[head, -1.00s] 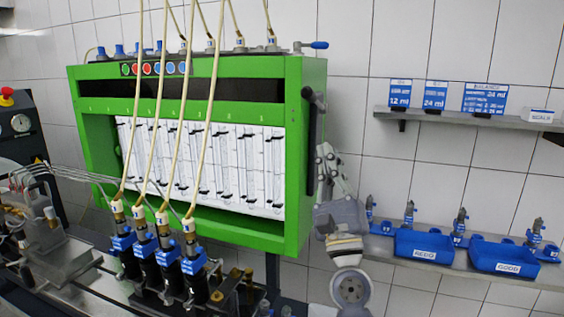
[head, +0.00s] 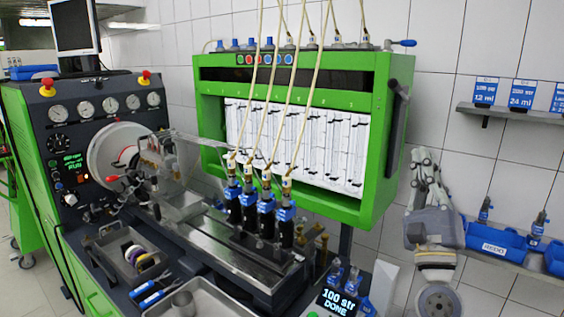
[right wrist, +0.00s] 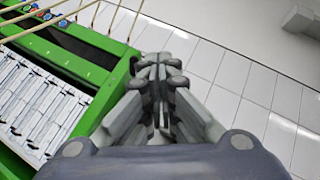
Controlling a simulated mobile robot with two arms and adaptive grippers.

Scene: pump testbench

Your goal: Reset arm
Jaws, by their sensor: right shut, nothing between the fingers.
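My right gripper (head: 425,160) points upward at the right of the green measuring cabinet (head: 376,130) in the head view. Its fingers are shut with nothing between them. The right wrist view also shows the shut gripper (right wrist: 160,65) in front of the tiled wall, with the cabinet's green frame (right wrist: 112,85) to its left. My left gripper is not in view.
The test bench (head: 45,150) with gauges stands at the left. Several injectors (head: 265,212) with hoses stand before the cabinet. A display reading "100 str DONE" (head: 338,302) is at the front. Blue bins (head: 495,243) and a label shelf (head: 520,114) are on the right wall.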

